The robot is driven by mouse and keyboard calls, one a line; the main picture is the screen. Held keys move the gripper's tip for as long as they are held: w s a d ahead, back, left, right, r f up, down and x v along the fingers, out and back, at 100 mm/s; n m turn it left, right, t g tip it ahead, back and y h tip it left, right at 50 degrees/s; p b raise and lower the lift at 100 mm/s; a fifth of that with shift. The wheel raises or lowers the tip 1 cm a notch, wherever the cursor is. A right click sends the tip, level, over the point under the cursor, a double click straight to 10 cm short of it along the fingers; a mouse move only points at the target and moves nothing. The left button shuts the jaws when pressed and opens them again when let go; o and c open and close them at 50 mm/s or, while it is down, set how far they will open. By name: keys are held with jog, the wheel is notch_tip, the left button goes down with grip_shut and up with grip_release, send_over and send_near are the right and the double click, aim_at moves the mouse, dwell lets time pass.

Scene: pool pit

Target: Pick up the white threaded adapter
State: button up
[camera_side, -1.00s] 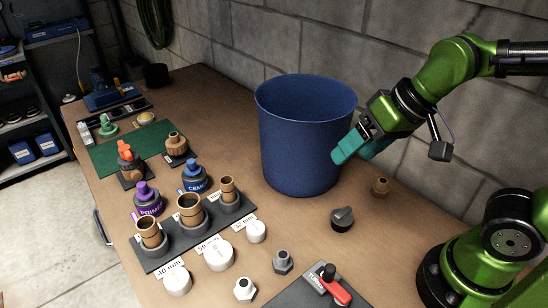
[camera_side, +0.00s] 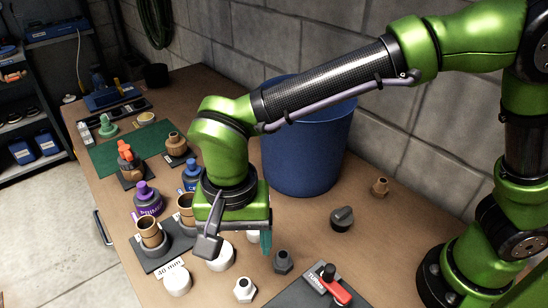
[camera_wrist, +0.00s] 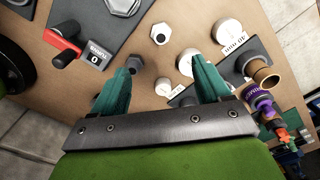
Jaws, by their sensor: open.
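The white threaded adapter (camera_side: 245,290), a hex fitting with a dark central hole, lies on the brown bench near its front edge. It also shows in the wrist view (camera_wrist: 160,34), at top centre beyond my fingertips, with nothing touching it. My gripper (camera_wrist: 163,72) is open and empty, pointing down with teal fingers spread. In the side view one teal finger (camera_side: 266,242) shows above the bench, behind and right of the adapter; the wrist hides the other finger. A similar grey hex fitting (camera_side: 283,262) lies to the adapter's right, by my left fingertip in the wrist view (camera_wrist: 134,64).
White round caps (camera_side: 176,280) stand left of the adapter. A dark rack (camera_side: 160,257) holds brown fittings. A red-handled valve (camera_side: 336,291) on a dark board is right of the adapter. A blue bin (camera_side: 305,160) stands behind. Bare bench lies around the adapter.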

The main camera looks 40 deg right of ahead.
aim_at(244, 283)
notch_tip(244, 283, down, 15)
jog(key=shift+w+f, duration=0.1)
dwell(0.4)
